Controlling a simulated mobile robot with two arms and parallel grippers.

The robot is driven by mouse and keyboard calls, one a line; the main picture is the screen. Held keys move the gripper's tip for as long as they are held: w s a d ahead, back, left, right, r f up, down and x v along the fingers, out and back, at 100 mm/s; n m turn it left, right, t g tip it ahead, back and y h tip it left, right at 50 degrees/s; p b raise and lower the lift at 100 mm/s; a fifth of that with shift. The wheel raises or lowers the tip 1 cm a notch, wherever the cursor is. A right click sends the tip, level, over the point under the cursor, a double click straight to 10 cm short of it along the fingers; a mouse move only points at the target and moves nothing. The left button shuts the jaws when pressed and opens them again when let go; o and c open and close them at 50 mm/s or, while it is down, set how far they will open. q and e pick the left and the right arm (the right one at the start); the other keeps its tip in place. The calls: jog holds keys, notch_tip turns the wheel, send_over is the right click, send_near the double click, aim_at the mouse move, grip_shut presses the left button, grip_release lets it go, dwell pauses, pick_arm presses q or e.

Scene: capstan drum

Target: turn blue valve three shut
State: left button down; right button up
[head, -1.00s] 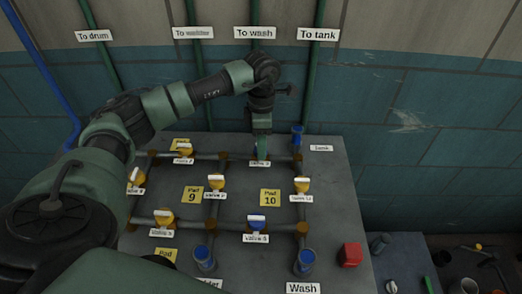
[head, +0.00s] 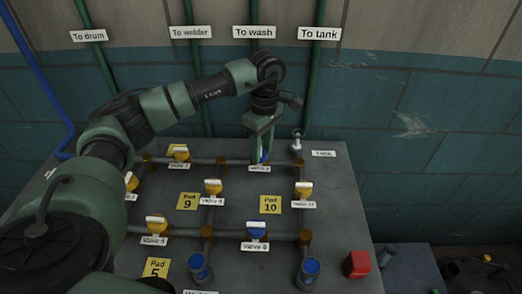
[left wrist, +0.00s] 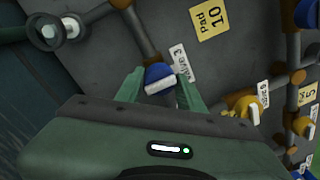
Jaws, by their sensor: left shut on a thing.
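Blue valve three (left wrist: 158,75) has a round blue body and a white bar handle. Its label, "Valve 3" (left wrist: 182,64), is beside it in the left wrist view. My left gripper (left wrist: 156,88) is shut on this valve, one green finger at each side. The white bar lies across the line of the pipe (left wrist: 145,35). In the head view my left gripper (head: 262,152) reaches down on the valve at the back of the panel, and its fingers partly hide it. My right gripper is not in view.
The grey panel (head: 335,205) carries brown-jointed pipes, several yellow valves and another blue one, Valve 6 (head: 256,231). A pale fitting (head: 297,140) stands by the tank label (head: 323,154). Blue-topped fittings (head: 308,270) and a red block (head: 357,264) are near the front.

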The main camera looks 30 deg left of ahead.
aim_at(263, 151)
pick_arm(q)
jog(key=shift+w+r, duration=0.1)
jog(key=shift+r, duration=0.05)
jog(key=c, duration=0.9)
grip_release()
jog(key=shift+d, duration=0.1)
jog(key=r, duration=0.5)
jog(key=r+b, duration=0.1)
jog(key=r, duration=0.1)
jog(key=shift+w+r, duration=0.25)
jog(key=shift+r, duration=0.05)
